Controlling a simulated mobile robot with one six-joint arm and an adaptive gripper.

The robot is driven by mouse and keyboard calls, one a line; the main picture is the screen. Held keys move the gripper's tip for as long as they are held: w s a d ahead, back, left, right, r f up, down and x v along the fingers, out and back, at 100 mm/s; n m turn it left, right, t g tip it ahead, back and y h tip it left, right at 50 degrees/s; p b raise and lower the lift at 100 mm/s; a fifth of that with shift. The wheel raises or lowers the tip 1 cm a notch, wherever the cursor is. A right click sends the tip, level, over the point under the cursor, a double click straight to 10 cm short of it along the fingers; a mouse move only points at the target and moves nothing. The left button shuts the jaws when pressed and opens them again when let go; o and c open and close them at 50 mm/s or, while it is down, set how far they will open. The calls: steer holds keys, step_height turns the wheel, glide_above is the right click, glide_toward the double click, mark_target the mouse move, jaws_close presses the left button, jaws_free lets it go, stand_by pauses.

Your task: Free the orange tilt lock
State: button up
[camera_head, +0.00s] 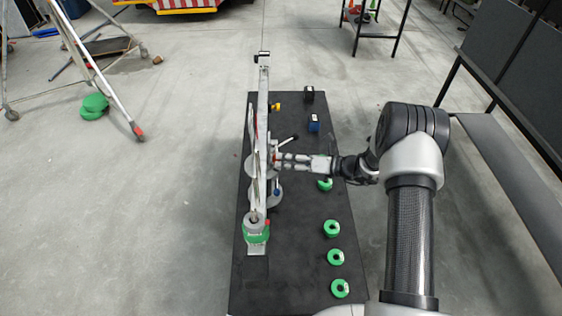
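A small orange-yellow knob (275,107) shows on the right side of the upright metal rig (263,85), towards its far end; it looks like the orange tilt lock. My gripper (280,160) reaches in from the right, nearer to me than this knob and apart from it. Its fingertips are close to the rig's middle, by a round grey part. The picture is too small to tell whether they touch it or are open or shut. A black-tipped lever (290,139) sticks out just beyond my gripper.
The rig stands on a long black platform (290,290). Several green discs (332,228) line its right side; a blue block (314,123) and a black block (309,94) sit farther back. A blue knob (277,191) is on the rig. A ladder (95,70) stands left, a dark bench (500,160) right.

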steer(key=shift+x, duration=1.3)
steer(key=shift+c, duration=0.3)
steer(key=shift+r, duration=0.1)
jaws_close()
